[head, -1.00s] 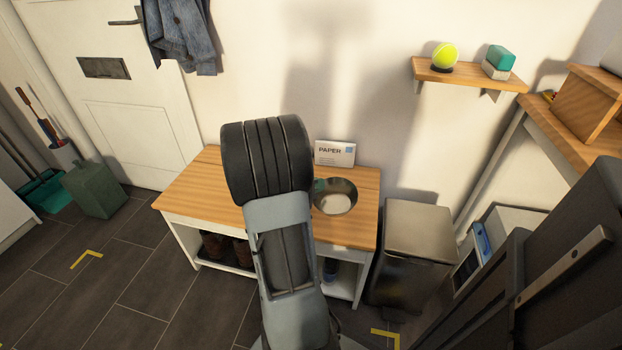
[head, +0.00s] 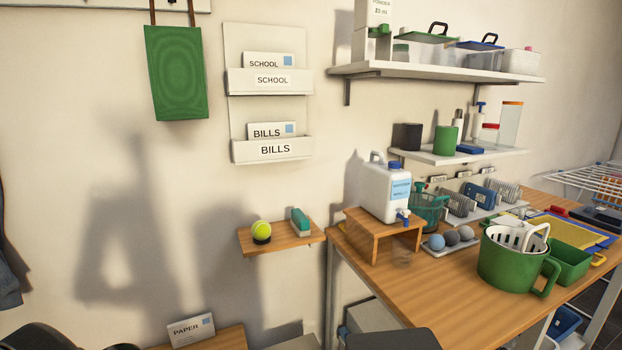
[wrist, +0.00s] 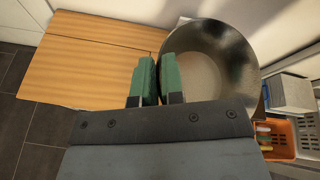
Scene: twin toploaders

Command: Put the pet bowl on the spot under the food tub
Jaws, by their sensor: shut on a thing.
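The pet bowl (wrist: 215,60) is a round, shiny metal bowl in the wrist view, with a paler patch in its inside. My gripper (wrist: 159,78) has two green fingertips and is shut on the bowl's near-left rim. A wooden bench top lies below and to the left; I cannot tell whether the bowl touches it. Neither gripper nor bowl shows in the head view. I cannot identify the food tub for sure; clear lidded tubs (head: 478,60) stand on the top shelf at the right.
The bench top (wrist: 90,55) is bare at left in the wrist view. An orange basket (wrist: 283,138) is at lower right. In the head view, a wooden worktop (head: 440,295) carries a water jug (head: 386,190) on a wooden stand (head: 375,240) and a green pot (head: 512,265).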

